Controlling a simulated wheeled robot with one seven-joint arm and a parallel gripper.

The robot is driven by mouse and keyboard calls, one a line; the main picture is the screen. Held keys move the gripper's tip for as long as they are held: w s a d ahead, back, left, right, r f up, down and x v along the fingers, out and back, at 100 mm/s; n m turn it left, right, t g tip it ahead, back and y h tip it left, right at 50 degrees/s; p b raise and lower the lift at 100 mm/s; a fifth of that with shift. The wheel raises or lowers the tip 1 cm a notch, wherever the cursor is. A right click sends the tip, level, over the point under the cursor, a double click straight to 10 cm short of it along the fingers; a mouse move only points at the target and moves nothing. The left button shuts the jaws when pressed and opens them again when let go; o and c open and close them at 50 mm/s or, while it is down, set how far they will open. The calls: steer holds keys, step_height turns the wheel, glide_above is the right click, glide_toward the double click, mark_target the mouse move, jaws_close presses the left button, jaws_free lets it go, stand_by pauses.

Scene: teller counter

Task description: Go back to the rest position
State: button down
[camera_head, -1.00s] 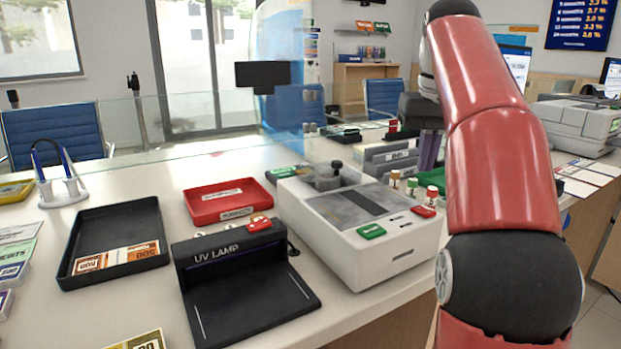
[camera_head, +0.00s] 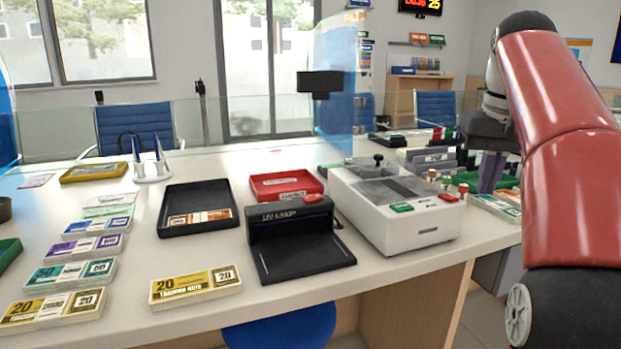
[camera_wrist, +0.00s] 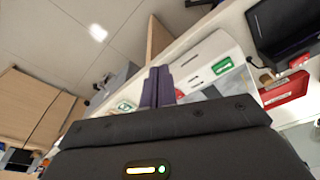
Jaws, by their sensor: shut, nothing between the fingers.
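My gripper (camera_head: 489,172) hangs at the right of the head view, pointing down, to the right of the white counting machine and partly in front of the counter's right end. Its purple fingers are together and empty; they also show in the wrist view (camera_wrist: 158,86). My red arm stands at the right edge of the head view. The white machine (camera_head: 425,240) has a green key and a red key on top.
A black UV lamp (camera_head: 300,258), a black tray with notes (camera_head: 176,229), a red tray (camera_head: 270,196) and a yellow note bundle (camera_head: 195,287) lie on the counter. More bundles (camera_head: 75,272) are at left. A glass screen runs along the back.

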steer(key=s+a+f+t, duration=0.1)
steer(key=s+a+f, duration=0.3)
steer(key=s+f, duration=0.2)
steer(key=s+a+f+n+t, duration=0.1)
steer(key=s+a+f, duration=0.3)
steer(key=s+f, duration=0.3)
steer(key=s+a+f+n+t, duration=0.1)
steer(key=s+a+f, duration=0.4)
steer(key=f, duration=0.7)
steer(key=shift+s+f+t, duration=0.2)
steer(key=shift+s+t, duration=0.2)
steer(key=shift+s, duration=0.35)
